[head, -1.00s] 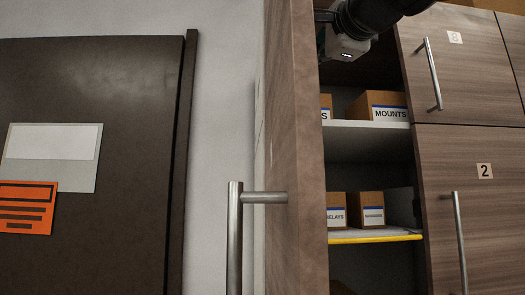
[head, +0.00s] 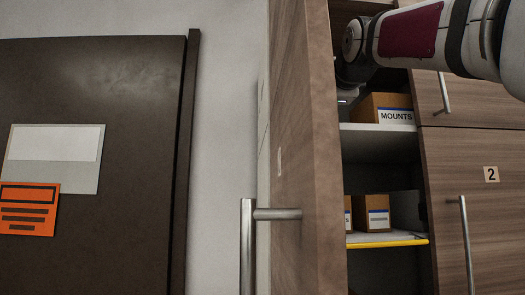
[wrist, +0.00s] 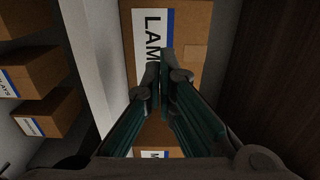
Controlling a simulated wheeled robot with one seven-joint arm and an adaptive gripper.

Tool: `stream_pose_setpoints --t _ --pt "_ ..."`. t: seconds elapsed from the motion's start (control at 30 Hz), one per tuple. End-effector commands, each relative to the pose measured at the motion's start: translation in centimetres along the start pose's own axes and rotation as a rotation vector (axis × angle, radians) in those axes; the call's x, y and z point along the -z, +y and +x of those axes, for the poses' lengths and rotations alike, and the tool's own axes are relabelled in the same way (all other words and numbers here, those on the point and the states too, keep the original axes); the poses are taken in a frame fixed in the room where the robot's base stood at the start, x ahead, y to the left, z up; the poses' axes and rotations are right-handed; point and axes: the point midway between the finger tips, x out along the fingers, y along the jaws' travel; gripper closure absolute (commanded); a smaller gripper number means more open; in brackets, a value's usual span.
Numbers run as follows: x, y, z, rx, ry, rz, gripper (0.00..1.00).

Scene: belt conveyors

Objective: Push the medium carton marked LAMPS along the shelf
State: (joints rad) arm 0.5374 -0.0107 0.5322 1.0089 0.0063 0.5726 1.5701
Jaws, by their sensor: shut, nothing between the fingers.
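The LAMPS carton (wrist: 192,30) is brown with a white and blue label and shows at the top middle of the wrist view. It is hidden in the head view behind the open door and my arm. My gripper (wrist: 165,72) is shut and empty, its fingertips overlapping the lower edge of the carton's face in the picture. I cannot tell whether they touch it. The shelf (wrist: 97,60) shows as a pale strip left of the carton. In the head view the shelf's front edge (head: 378,128) runs below the MOUNTS carton, and my gripper is mostly hidden.
The MOUNTS carton (head: 394,108) stands on the same shelf; a carton (wrist: 158,152) shows below my fingers. More cartons (head: 374,210) stand on the yellow-edged lower shelf (head: 386,241). The open door (head: 305,140) is close on the left, cabinet door 2 (head: 475,200) on the right.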

Motion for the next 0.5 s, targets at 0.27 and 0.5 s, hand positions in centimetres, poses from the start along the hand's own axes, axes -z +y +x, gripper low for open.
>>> stream_pose_setpoints --t 0.27,0.5 --pt "-0.1 -0.1 3.6 0.001 -0.004 0.003 1.0" --pt "-0.1 -0.1 5.1 0.002 -0.002 0.002 1.0"
